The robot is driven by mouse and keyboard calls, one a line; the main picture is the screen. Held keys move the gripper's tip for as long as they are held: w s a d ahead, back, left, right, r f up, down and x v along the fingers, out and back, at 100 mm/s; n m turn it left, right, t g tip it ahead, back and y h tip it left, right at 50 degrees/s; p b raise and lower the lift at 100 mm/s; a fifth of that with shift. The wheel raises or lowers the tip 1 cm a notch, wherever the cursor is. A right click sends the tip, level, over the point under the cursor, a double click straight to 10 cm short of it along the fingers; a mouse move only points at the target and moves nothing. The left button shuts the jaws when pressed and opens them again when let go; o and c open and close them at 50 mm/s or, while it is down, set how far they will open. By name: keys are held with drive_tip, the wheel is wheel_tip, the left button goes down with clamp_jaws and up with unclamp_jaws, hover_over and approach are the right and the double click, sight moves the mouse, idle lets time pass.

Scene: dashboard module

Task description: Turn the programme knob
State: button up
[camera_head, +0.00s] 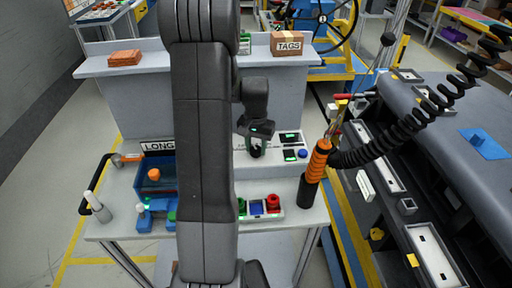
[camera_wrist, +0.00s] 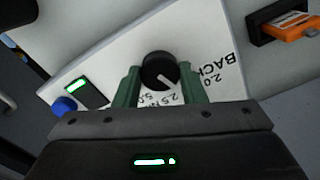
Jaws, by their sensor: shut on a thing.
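The programme knob (camera_wrist: 158,72) is a round black knob with a white pointer line, set on a white panel (camera_wrist: 112,62) with printed numbers around it. In the wrist view the pointer runs toward the lower right. My gripper (camera_wrist: 160,82) has its two green fingers on either side of the knob, shut on it. In the head view my gripper (camera_head: 257,148) is at the panel (camera_head: 280,156) on the bench, right of my arm, and hides the knob there. The printed numbers are partly covered by the fingers.
Beside the knob are a lit green display (camera_wrist: 76,86) and a blue button (camera_wrist: 64,106). An orange device (camera_wrist: 290,28) sits at the upper right. On the bench, a red knob (camera_head: 273,202) and an orange-handled tool (camera_head: 317,165) stand near my arm.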

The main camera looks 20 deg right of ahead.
sight(256, 149)
drive_tip(key=o, duration=1)
drive_tip(key=shift+r, duration=0.15)
wheel_tip(256, 149, up, 14)
drive_tip(key=b, duration=0.1)
drive_tip(key=shift+f, duration=0.2)
wheel_tip(256, 149, down, 14)
drive_tip(key=shift+p, duration=0.65)
drive_tip(key=shift+r+n, duration=0.1)
drive_tip(key=shift+n, duration=0.2)
